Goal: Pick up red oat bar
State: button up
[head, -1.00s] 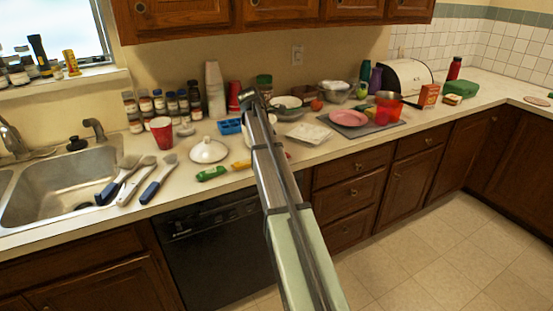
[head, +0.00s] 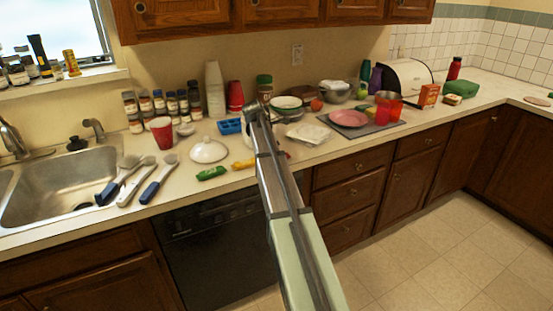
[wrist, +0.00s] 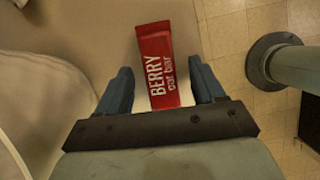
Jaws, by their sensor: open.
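The red oat bar (wrist: 158,62) shows in the wrist view as a flat red wrapper with white "BERRY oat bar" lettering. It lies on the pale counter close to the counter's edge, with floor tiles beyond on the right. My gripper (wrist: 160,72) is open, with one blue-grey finger on each side of the bar. Gaps show between the bar and both fingers. The near end of the bar reaches down to the gripper's dark crossbar. In the head view my arm hides the gripper, and I cannot clearly make out the bar there.
Near my arm on the counter are a white lid (head: 208,151), a green-wrapped item (head: 211,173), a blue tray (head: 230,126) and a white square dish (head: 308,134). A pink plate (head: 348,118) lies farther right. Brushes (head: 158,180) lie beside the sink (head: 55,190).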

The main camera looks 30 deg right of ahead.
jog(key=shift+f, duration=0.1)
jog(key=shift+c, duration=0.3)
jog(key=c, duration=1.1)
jog(key=shift+o, duration=0.2)
notch_tip(320, 180, up, 28)
